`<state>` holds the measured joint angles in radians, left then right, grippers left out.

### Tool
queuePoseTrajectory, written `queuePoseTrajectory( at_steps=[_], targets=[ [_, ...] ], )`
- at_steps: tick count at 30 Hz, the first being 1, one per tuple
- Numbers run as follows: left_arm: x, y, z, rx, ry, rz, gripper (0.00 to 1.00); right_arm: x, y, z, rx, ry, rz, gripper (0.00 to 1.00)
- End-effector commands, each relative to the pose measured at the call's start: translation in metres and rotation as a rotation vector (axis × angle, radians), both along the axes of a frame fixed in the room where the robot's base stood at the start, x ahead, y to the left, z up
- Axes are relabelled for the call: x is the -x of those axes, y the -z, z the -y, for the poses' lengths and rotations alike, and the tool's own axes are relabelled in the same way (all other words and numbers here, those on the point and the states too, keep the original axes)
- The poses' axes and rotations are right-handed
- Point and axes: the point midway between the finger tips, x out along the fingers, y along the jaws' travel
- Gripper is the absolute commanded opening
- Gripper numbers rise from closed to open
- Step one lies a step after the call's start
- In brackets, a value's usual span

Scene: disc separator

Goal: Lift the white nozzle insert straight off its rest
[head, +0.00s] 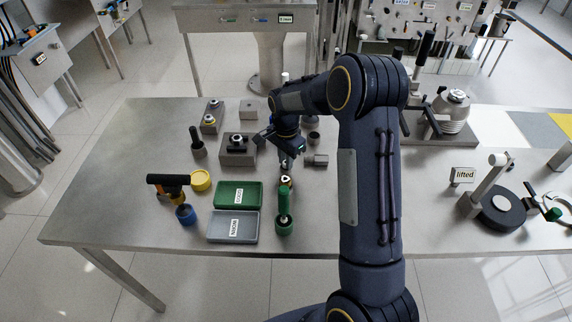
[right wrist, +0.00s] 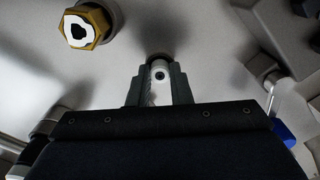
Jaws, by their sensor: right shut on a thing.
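The white nozzle insert (right wrist: 159,72) shows in the right wrist view as a small pale cylinder with a dark hole in its end. My right gripper (right wrist: 158,86) is shut on it, one finger on each side. In the head view my right gripper (head: 286,161) points down over the middle of the steel table, just behind a small brass piece. The insert is too small there to make out clearly. Its rest is hidden, and I cannot tell whether the insert still touches it. My left gripper is not in view.
A brass hex piece (right wrist: 84,28) with a white centre is close by. A green-handled tool (head: 284,205) stands in front of the gripper. Left are a green tray (head: 222,187), a grey tray (head: 217,229) and a grey block (head: 232,159).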

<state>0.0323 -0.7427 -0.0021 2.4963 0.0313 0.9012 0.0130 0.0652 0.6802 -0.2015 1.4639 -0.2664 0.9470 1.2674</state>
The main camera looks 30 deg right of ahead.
Motion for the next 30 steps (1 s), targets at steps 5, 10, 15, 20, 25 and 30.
queuePoseTrajectory(
  at_steps=[5, 10, 15, 20, 25, 30],
  targets=[
    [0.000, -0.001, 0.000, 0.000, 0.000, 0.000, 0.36, 0.000, -0.002, 0.000, 0.000, 0.000, 0.001, 0.00],
    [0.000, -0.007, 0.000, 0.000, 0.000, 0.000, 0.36, 0.000, -0.010, 0.000, 0.001, 0.000, 0.001, 0.00],
    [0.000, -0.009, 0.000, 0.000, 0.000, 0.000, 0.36, 0.000, -0.014, 0.000, 0.000, 0.000, 0.000, 0.00],
    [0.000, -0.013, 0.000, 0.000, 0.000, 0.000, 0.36, 0.000, -0.019, 0.000, 0.001, 0.000, 0.000, 0.00],
    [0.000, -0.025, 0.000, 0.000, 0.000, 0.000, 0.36, -0.001, -0.036, 0.000, 0.001, -0.001, 0.002, 0.00],
    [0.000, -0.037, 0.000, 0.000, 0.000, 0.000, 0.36, 0.000, -0.054, 0.000, 0.000, -0.001, 0.001, 0.00]
  ],
)
